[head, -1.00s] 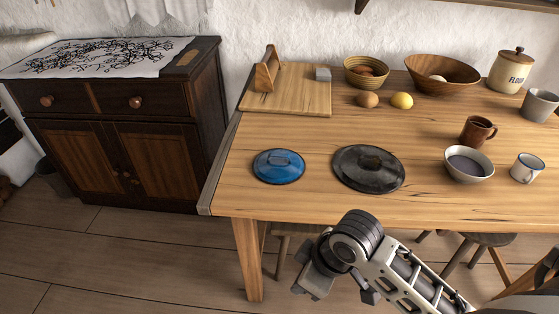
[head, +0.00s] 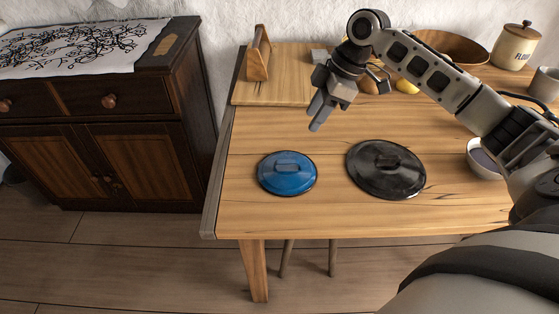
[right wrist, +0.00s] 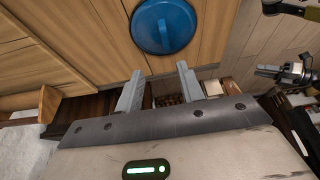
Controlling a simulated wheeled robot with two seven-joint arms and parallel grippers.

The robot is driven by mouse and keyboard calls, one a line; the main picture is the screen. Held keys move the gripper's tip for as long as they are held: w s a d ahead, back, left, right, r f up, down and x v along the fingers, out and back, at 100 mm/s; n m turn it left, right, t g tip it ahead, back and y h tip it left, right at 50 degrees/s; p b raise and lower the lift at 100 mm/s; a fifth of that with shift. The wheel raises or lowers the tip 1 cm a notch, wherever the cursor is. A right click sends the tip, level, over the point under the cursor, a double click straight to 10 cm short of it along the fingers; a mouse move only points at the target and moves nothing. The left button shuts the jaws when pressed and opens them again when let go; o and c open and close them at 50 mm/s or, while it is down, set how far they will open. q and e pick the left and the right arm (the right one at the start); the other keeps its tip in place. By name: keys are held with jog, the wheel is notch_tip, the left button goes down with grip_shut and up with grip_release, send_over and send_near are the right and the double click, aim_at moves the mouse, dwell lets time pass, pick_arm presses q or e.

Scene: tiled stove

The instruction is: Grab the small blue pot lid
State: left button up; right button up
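The small blue pot lid (head: 275,182) lies flat near the left front part of the wooden table, its handle on top. It also shows in the right wrist view (right wrist: 163,30), ahead of the fingers. My right gripper (head: 316,118) is above the table, behind and a little right of the blue lid, pointing down. In the right wrist view its two fingers (right wrist: 160,69) are apart with nothing between them, clear of the lid.
A larger dark pot lid (head: 372,184) lies just right of the blue lid. A wooden board (head: 285,90) is at the back left, and a bowl (head: 481,151) stands at the right. The table's left edge (head: 217,170) is close to the blue lid; the wood in front is bare.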

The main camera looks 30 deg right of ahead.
send_over(288, 161)
jog(key=s+d, duration=0.1)
jog(key=d, duration=0.2)
jog(key=f, duration=0.7)
jog(key=shift+a+f, duration=0.25)
jog(key=shift+f, duration=0.15)
jog(key=x, duration=0.4)
jog(key=shift+s+a+f, duration=0.1)
jog(key=shift+a+f, duration=0.1)
jog(key=shift+a, duration=0.15)
jog(key=shift+a+f, duration=0.1)
jog(key=shift+f, duration=0.3)
jog(key=shift+r, duration=0.1)
grip_shut()
